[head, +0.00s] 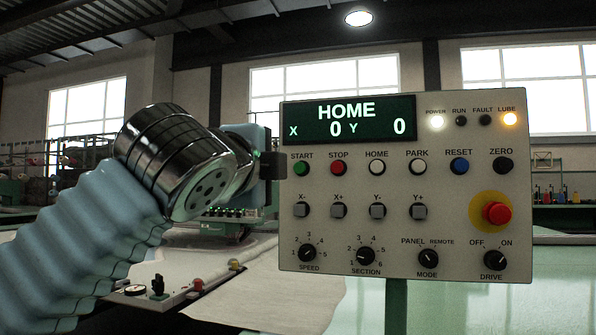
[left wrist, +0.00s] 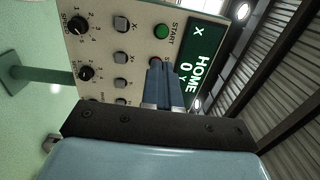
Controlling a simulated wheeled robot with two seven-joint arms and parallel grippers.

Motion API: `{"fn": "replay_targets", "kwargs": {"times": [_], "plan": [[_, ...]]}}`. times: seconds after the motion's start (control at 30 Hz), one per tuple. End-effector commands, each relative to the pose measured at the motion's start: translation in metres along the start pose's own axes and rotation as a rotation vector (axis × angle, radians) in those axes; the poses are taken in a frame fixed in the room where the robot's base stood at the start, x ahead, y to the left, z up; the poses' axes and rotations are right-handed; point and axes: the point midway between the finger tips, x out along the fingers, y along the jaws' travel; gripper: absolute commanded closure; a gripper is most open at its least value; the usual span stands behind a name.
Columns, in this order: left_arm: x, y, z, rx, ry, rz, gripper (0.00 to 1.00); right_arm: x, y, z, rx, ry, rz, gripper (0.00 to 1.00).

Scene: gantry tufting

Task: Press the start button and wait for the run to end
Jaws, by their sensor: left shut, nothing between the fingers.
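The green START button (head: 301,168) is at the upper left of the cream control panel (head: 450,260). It also shows in the left wrist view (left wrist: 162,32), uncovered. My left gripper (head: 277,166) is at the panel's left edge, close to START. In the left wrist view its fingers (left wrist: 160,68) are shut and empty, their tips just below START and partly over the red STOP button. I see no clear contact with START. The display (head: 348,121) reads HOME, X 0, Y 0. The RUN lamp (head: 460,121) is dark. My right gripper is not in view.
POWER (head: 437,122) and LUBE (head: 509,119) lamps are lit; FAULT (head: 485,120) is dark. The red emergency stop (head: 496,213) sits at the panel's right. White cloth (head: 265,295) lies on the machine bed behind. A green post (head: 396,305) carries the panel.

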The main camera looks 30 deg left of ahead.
Motion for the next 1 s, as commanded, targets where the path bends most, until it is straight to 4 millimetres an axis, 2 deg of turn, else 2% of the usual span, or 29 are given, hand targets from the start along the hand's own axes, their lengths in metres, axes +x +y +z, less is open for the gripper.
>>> {"fn": "replay_targets", "kwargs": {"times": [0.17,0.27,0.37,0.7,0.8,1.0], "plan": [[0.004,0.0,0.0,0.001,0.0,0.001,1.0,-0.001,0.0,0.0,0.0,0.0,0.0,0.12],[0.013,0.0,-0.001,0.001,0.001,0.002,1.0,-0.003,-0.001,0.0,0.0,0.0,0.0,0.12],[0.03,-0.001,-0.001,0.001,-0.001,0.002,1.0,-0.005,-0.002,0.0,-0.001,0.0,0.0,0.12],[0.102,-0.003,-0.001,0.002,-0.001,0.002,1.0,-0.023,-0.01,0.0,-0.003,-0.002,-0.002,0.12],[0.118,-0.002,-0.001,0.002,-0.001,0.002,1.0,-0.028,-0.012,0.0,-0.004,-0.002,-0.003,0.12],[0.137,-0.001,-0.001,0.001,0.0,0.002,1.0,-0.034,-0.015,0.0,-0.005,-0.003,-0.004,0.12]]}}
